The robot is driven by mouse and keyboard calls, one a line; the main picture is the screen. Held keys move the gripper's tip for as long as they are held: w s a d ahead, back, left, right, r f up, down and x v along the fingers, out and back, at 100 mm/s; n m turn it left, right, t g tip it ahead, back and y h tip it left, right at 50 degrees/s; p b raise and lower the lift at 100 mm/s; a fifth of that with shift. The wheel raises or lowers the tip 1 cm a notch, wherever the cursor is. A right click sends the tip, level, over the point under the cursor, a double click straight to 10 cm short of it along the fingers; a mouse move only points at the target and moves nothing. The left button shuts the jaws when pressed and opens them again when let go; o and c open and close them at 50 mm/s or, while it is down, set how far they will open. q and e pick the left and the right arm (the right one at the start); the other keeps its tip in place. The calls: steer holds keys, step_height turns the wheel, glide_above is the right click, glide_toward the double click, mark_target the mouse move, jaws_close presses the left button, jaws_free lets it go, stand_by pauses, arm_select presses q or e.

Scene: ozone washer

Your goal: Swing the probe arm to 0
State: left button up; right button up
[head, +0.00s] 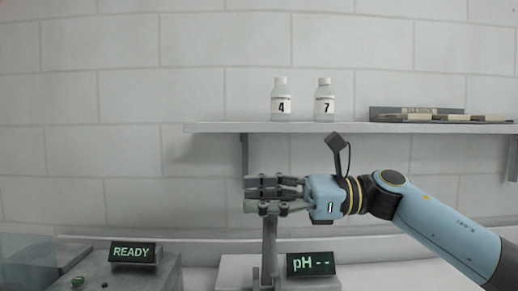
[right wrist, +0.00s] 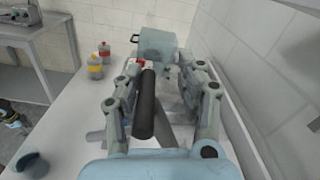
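My right gripper (head: 270,196) is at the top of a grey upright post (head: 269,238) in the head view. In the right wrist view its two fingers (right wrist: 162,72) stand apart, with a dark rod (right wrist: 147,105) between them. The rod, apparently part of the probe arm, has a red mark at its far end and lies closer to the left finger; a gap shows on its right. Contact cannot be told. A display (head: 311,264) beside the post reads "pH --". No scale with a 0 is legible. My left gripper is not in view.
A wall shelf (head: 215,127) above the gripper holds bottles marked 4 (head: 281,103) and 7 (head: 324,104) and a tray of pale blocks (head: 432,117). Red-topped (right wrist: 104,50) and yellow-topped (right wrist: 95,66) bottles stand left in the wrist view.

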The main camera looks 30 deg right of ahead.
steer(key=w+p, duration=0.1)
steer(key=w+d+r+m+p, duration=0.1)
steer(key=w+p, duration=0.1)
steer(key=w+d+m+p, duration=0.1)
steer(key=shift+w+r+p, duration=0.15)
steer(key=shift+r+p, duration=0.1)
steer(key=shift+p, duration=0.1)
steer(key=shift+d, duration=0.1)
